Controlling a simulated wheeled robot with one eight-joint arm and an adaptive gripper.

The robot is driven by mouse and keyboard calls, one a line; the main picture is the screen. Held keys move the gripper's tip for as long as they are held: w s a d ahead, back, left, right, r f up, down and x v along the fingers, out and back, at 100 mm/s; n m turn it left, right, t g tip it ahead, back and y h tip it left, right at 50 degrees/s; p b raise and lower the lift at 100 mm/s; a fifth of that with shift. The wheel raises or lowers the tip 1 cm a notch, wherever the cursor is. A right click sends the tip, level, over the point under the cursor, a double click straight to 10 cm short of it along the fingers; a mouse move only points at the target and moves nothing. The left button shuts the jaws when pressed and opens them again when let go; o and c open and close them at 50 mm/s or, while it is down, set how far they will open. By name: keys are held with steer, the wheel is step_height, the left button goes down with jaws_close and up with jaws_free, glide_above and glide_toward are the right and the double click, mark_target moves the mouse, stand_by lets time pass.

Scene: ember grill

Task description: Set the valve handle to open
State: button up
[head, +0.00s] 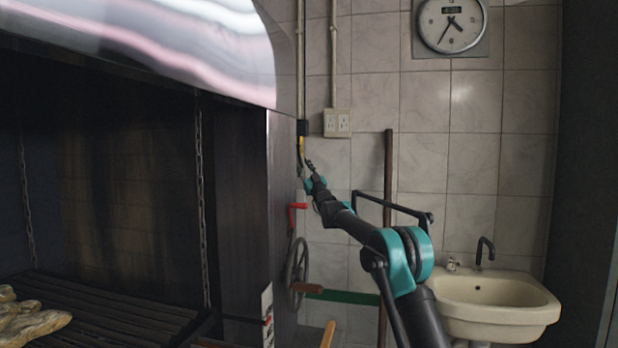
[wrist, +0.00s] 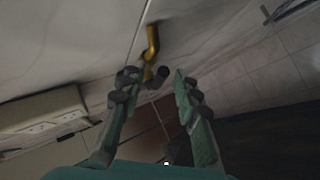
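A yellow bent lever, which looks like the valve handle (head: 301,146), is on the tiled wall beside the grill's right side, below a dark fitting on a vertical pipe. In the wrist view the valve handle (wrist: 153,42) shows ahead of my gripper (wrist: 156,80). The two fingers are apart, with the lever's lower end and a dark piece close between the tips. I cannot tell whether a finger touches it. In the head view my gripper (head: 306,166) is small, just below the lever, and partly hidden by my wrist.
A white outlet box (head: 337,123) is right of the lever. The dark grill wall (head: 240,190) stands close on the left. A red handle (head: 298,206) and a handwheel (head: 298,272) are below. A sink (head: 490,300) is at the right.

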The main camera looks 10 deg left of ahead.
steer(key=v, duration=1)
steer(key=shift+s+d+f, duration=0.15)
steer(key=shift+s, duration=0.05)
steer(key=shift+c, duration=0.2)
